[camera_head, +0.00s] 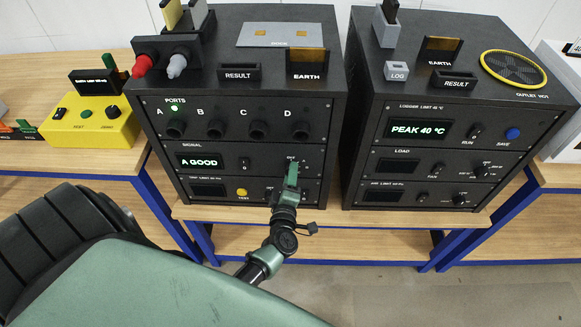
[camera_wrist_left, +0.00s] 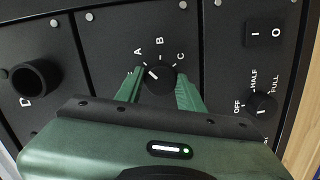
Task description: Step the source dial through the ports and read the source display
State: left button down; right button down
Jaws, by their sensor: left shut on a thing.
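The source dial (camera_wrist_left: 158,80) is a black knob between my left gripper's green fingers in the left wrist view. Its white mark points toward A, beside printed letters A, B and C. My left gripper (camera_head: 291,176) is at the right of the left rack's signal row, shut on the dial. In the head view the gripper mostly hides the dial. The source display (camera_head: 199,162) in that row reads "A GOOD". Above it is a row of ports (camera_head: 215,130) marked A to D, with a green light lit at A. My right gripper is not in view.
Below the dial row are a yellow test button (camera_head: 242,193) and another knob marked OFF, HALF and FULL (camera_wrist_left: 260,105). The right rack (camera_head: 455,90) shows "PEAK 40 °C". A yellow tester (camera_head: 85,125) stands on the left table.

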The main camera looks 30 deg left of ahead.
pick_arm(q)
jog(key=c, duration=0.9)
grip_release()
jog(key=b+v, duration=0.1)
jog(key=v, duration=0.6)
jog(key=shift+s+d, duration=0.2)
jog(key=shift+s, duration=0.15)
